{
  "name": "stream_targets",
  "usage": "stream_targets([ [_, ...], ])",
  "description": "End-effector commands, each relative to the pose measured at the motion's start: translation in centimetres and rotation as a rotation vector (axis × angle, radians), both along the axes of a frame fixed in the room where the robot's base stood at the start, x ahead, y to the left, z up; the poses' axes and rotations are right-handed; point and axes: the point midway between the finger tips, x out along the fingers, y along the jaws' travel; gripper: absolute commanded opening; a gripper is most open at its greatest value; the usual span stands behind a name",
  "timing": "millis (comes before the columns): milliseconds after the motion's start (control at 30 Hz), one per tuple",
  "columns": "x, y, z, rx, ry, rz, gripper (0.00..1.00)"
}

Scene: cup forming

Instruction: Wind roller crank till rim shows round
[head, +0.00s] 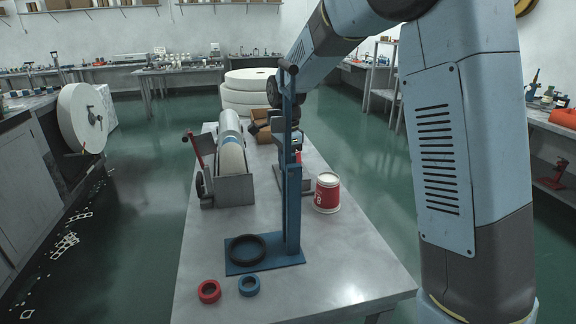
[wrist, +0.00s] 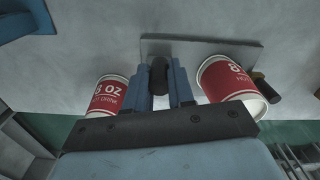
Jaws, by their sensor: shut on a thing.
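In the wrist view my gripper (wrist: 158,72) has its two blue fingers around a dark round knob (wrist: 158,77), which looks like the roller crank's handle. A grey plate (wrist: 215,48) lies beyond it. A red and white paper cup (wrist: 222,80) stands tilted in the picture to the right of the fingers, and another cup (wrist: 109,90) to the left. Whether either rim is evenly rolled cannot be told. In the head view a red cup (head: 327,190) is on the table; the gripper and roller are largely hidden behind a blue post.
The blue post (head: 291,165) rises from a base plate with a black ring (head: 246,248). A red roll (head: 209,291) and blue roll (head: 249,285) lie in front. A grey machine with a red lever (head: 194,148) stands left.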

Motion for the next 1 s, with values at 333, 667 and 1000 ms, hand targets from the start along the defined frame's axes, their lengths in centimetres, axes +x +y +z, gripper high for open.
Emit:
stream_targets([
  [333, -0.01, 0.02, -0.02, 0.000, 0.001, -0.008, 0.00],
  [667, -0.01, 0.03, -0.03, 0.000, 0.001, -0.007, 0.46],
  [1000, 0.01, 0.04, 0.29, 0.001, 0.000, -0.006, 0.48],
])
